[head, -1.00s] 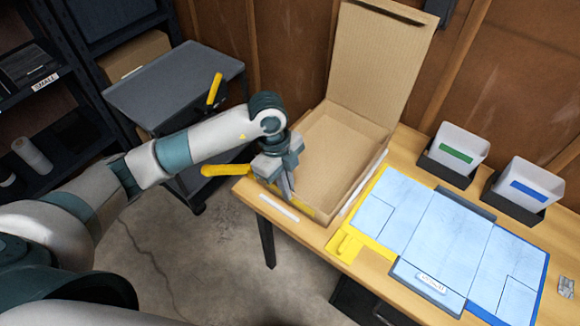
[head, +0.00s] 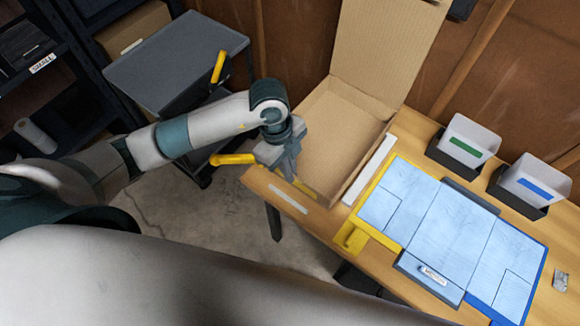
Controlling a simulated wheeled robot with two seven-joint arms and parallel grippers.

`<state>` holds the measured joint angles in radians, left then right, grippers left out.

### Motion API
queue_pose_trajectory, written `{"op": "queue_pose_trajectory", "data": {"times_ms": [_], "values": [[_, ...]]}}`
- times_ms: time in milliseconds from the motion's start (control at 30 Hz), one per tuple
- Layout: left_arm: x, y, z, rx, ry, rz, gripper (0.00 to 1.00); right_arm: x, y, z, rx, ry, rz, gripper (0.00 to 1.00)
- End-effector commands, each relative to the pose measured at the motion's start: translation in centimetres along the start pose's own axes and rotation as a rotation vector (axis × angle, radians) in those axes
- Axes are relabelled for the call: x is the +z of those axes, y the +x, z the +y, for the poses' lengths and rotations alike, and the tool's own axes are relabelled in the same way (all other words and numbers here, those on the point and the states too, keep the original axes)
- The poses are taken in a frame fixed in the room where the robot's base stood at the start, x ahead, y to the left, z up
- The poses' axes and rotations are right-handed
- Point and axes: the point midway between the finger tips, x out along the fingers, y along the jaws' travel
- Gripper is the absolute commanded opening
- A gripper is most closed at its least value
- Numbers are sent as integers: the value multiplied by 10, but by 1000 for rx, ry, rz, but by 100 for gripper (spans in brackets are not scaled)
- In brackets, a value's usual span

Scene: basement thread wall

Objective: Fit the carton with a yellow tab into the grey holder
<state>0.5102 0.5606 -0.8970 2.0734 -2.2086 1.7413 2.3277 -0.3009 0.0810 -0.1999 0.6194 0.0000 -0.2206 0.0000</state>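An open cardboard box (head: 340,130) with its lid raised stands on the wooden table. Two dark grey holders (head: 440,156) (head: 514,197) at the table's back right each hold a white container, one with a green tab (head: 465,147) and one with a blue tab (head: 535,190). I cannot make out a separate carton with a yellow tab. My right gripper is out of view.
Light blue panels (head: 440,225) with yellow, grey and blue borders cover the table right of the box. A white bar (head: 370,168) lies along the box's right side. A grey cart (head: 175,62) with yellow handles stands behind my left arm. Dark shelves are far left.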

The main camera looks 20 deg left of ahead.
Motion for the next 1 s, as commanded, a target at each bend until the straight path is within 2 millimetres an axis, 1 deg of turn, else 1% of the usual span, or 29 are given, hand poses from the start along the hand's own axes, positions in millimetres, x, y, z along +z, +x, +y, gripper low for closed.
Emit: {"op": "queue_pose_trajectory", "data": {"times_ms": [267, 800, 1000], "values": [[3, 10, 0, -2, 0, -1, 0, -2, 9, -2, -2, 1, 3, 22], [10, 42, 0, -2, -1, -1, 0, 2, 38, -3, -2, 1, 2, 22], [11, 48, 0, -2, -1, -1, 0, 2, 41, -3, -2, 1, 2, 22]]}}
